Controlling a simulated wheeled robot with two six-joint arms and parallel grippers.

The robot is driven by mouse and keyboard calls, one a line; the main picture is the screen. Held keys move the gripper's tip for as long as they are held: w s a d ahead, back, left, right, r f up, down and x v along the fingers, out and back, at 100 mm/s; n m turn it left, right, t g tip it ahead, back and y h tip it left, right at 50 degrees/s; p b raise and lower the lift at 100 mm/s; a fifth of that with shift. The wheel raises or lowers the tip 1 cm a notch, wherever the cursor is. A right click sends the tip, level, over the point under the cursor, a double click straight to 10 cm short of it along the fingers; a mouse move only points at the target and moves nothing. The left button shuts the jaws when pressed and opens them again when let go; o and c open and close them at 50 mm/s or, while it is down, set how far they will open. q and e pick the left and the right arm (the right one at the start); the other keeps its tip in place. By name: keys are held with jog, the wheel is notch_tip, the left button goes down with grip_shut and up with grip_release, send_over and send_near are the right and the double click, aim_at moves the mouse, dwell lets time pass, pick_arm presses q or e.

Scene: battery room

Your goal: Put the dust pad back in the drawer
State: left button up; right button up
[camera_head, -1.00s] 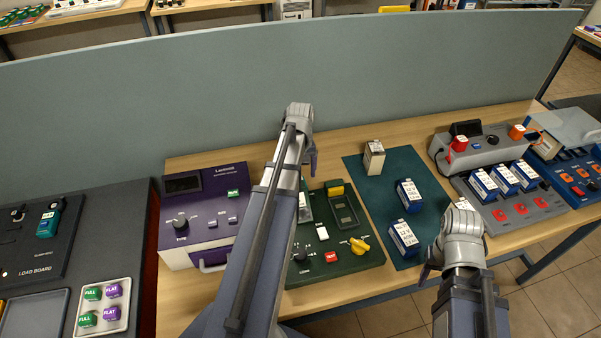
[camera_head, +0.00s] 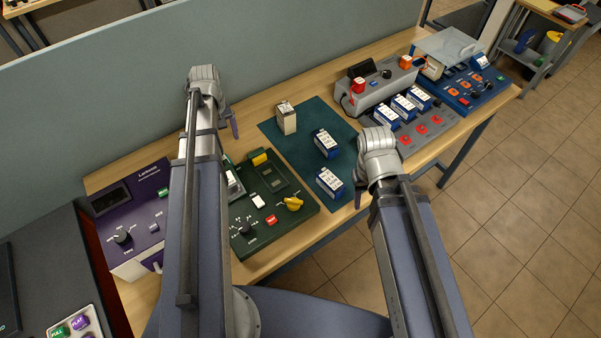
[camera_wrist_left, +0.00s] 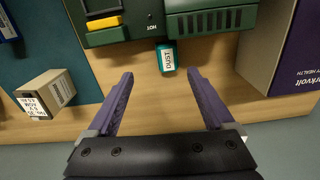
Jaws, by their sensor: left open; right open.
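The dust pad is a small teal piece with a white "DUST" label (camera_wrist_left: 168,57). In the left wrist view it pokes out at the edge of the dark green unit (camera_head: 265,195); the rest of it is hidden. My left gripper (camera_wrist_left: 160,76) is open and empty, its purple fingers apart on either side in front of the pad, not touching it. In the head view the pad is hidden. My right gripper (camera_head: 358,193) is open near the table's front edge, right of the blue-and-white batteries. A handle shows on the front of the purple analyser (camera_head: 130,215); I cannot tell whether a drawer is open.
A beige boxed cell (camera_head: 286,118) and two blue-and-white batteries (camera_head: 327,143) stand on the teal mat (camera_head: 298,150). A grey unit (camera_head: 385,92) and a blue unit (camera_head: 470,88) stand at the right. The grey-green partition (camera_head: 130,80) rises behind the table.

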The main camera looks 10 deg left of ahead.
pick_arm(q)
jog(key=s+d+m, duration=0.2)
jog(key=d+m, duration=0.3)
jog(key=d, duration=1.1)
jog(key=s+d+m, duration=0.2)
jog(key=s+d, duration=0.1)
jog(key=d, duration=0.2)
jog(key=s+d+m, duration=0.3)
jog(key=d, duration=0.3)
jog(key=s+d+m+y, duration=0.1)
jog(key=s+d+m, duration=0.2)
jog(key=d, duration=0.2)
jog(key=shift+s+d+r, duration=0.1)
jog(key=shift+d, duration=0.25)
jog(key=shift+c, duration=0.7)
